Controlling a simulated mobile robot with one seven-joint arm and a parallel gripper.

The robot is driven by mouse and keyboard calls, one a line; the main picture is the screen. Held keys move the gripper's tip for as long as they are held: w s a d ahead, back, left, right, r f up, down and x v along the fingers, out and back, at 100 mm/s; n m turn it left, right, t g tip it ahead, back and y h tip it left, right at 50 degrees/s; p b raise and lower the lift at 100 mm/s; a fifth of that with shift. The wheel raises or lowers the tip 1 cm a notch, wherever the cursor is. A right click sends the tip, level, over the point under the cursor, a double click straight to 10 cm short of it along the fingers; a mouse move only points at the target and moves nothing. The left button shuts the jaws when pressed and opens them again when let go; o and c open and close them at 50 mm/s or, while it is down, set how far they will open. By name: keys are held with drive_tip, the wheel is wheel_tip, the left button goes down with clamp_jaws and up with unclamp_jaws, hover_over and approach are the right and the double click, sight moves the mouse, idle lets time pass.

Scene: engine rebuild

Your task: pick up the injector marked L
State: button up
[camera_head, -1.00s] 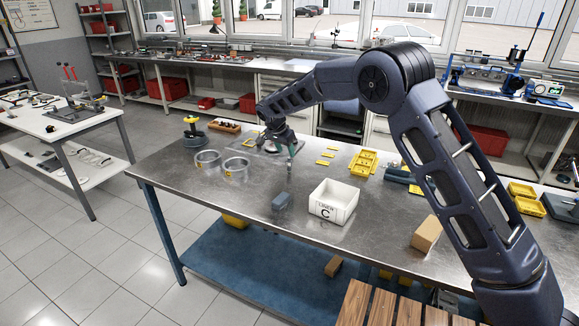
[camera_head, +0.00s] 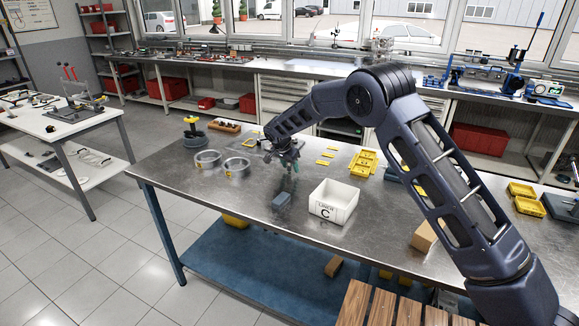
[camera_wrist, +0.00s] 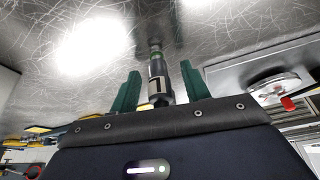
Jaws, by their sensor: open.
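My gripper (camera_head: 290,166) is over the middle of the steel bench, fingers pointing down. In the wrist view its two green fingers (camera_wrist: 160,84) are apart. A slim dark injector (camera_wrist: 156,66) with a green ring and a white label lies in line with the gap between them. The label's mark is only partly visible, so I cannot tell if it reads L. I cannot tell how far the fingers are from it; they do not grip it. In the head view the injector is hidden or too small to make out.
A round metal part with a red piece (camera_wrist: 280,88) lies right of the fingers in the wrist view.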

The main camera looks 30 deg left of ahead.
drive_tip(key=shift+w+f, duration=0.2)
drive_tip(key=shift+f, duration=0.35)
drive_tip(key=shift+c, duration=0.5)
clamp_jaws()
drive_tip(key=shift+r, duration=0.1)
